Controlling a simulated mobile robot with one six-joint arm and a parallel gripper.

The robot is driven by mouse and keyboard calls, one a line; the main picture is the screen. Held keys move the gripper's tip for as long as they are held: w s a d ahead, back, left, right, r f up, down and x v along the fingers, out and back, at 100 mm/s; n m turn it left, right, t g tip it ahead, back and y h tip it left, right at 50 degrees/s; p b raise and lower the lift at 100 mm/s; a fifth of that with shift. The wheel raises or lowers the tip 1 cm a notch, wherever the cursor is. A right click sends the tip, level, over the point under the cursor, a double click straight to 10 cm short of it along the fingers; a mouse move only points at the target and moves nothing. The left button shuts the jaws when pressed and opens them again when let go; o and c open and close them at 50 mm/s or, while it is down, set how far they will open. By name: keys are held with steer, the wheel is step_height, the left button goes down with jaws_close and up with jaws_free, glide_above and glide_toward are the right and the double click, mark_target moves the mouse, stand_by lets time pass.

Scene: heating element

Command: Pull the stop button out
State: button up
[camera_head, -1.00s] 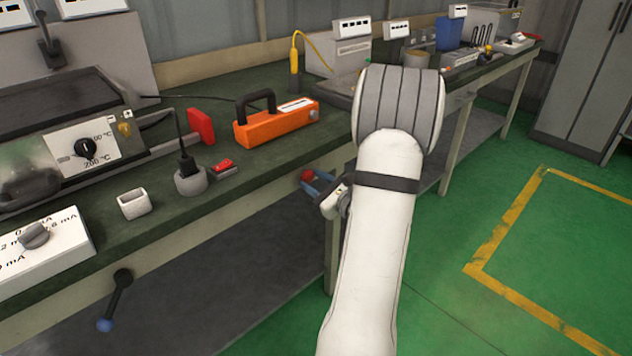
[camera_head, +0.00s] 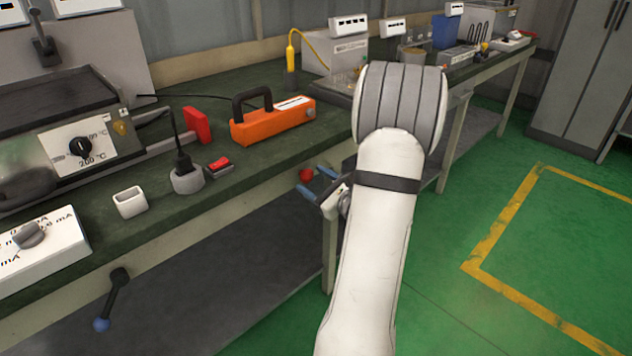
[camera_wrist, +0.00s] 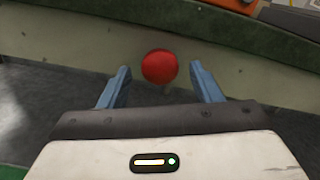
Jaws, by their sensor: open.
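The stop button is a round red knob (camera_wrist: 160,66) on the front edge of the workbench. In the head view the red knob (camera_head: 306,175) shows just left of my gripper. My gripper (camera_wrist: 160,80) is open, with one blue finger on each side of the knob in the wrist view. A gap shows between the knob and each finger, and nothing is held. In the head view my gripper (camera_head: 318,182) is partly hidden by my arm. How far the fingertips reach past the knob cannot be told.
The green workbench (camera_head: 265,160) holds an orange handled device (camera_head: 272,124), a small red switch (camera_head: 220,164), a black plug in a grey socket (camera_head: 187,181) and a white cup (camera_head: 130,202). A blue-tipped lever (camera_head: 113,300) juts from the front edge. Green floor is clear at right.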

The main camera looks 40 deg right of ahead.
steer(key=s+p, duration=0.1)
steer(key=s, duration=0.6)
steer(key=shift+s+d, duration=0.25)
steer(key=shift+s, duration=0.15)
